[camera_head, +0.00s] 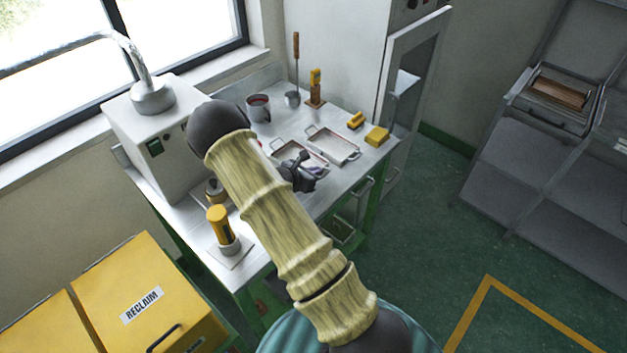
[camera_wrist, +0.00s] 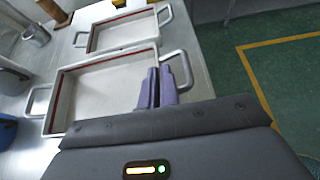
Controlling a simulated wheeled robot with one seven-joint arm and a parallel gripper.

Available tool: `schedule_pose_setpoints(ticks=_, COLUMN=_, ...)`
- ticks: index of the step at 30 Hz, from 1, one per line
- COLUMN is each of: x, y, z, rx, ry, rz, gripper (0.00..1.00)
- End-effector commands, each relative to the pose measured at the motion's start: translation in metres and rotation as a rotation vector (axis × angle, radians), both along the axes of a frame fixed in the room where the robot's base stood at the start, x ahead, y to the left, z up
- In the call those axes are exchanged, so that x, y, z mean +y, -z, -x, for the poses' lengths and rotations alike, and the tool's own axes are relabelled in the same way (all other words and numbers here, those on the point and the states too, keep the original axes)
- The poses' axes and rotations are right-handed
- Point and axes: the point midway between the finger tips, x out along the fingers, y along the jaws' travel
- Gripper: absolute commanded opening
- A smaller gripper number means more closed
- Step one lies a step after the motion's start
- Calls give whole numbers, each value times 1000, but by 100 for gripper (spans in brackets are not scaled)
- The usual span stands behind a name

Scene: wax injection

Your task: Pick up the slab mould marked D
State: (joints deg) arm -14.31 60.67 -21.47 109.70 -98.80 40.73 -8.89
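Two shallow grey metal trays with loop handles, the slab moulds, lie side by side on the bench. The nearer mould (camera_head: 287,152) fills the middle of the wrist view (camera_wrist: 105,85); the other mould (camera_head: 333,145) lies beyond it there (camera_wrist: 122,32). I can read no letter D on either. My gripper (camera_head: 309,176) is at the nearer mould's handle end. In the wrist view, its purple fingers (camera_wrist: 157,73) are close together at the mould's right wall, beside the handle, and look shut on that wall. The gripper body hides the mould's near edge.
A yellow-handled tool (camera_head: 219,225) stands at the bench's near left. A yellow RECLAIM bin (camera_head: 150,290) is at lower left. The floor right of the bench is clear.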

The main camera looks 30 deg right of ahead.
Motion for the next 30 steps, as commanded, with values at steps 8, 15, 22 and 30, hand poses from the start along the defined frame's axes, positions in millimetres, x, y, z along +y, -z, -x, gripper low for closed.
schedule_pose_setpoints(ticks=8, x=6, y=-44, z=-2, rx=-4, ry=-9, rz=1, gripper=0)
schedule_pose_setpoints(ticks=15, x=3, y=-55, z=-1, rx=0, ry=-4, rz=0, gripper=0)
schedule_pose_setpoints(ticks=22, x=1, y=-55, z=0, rx=0, ry=-1, rz=1, gripper=0)
schedule_pose_setpoints(ticks=30, x=1, y=-55, z=0, rx=-1, ry=-1, rz=1, gripper=0)
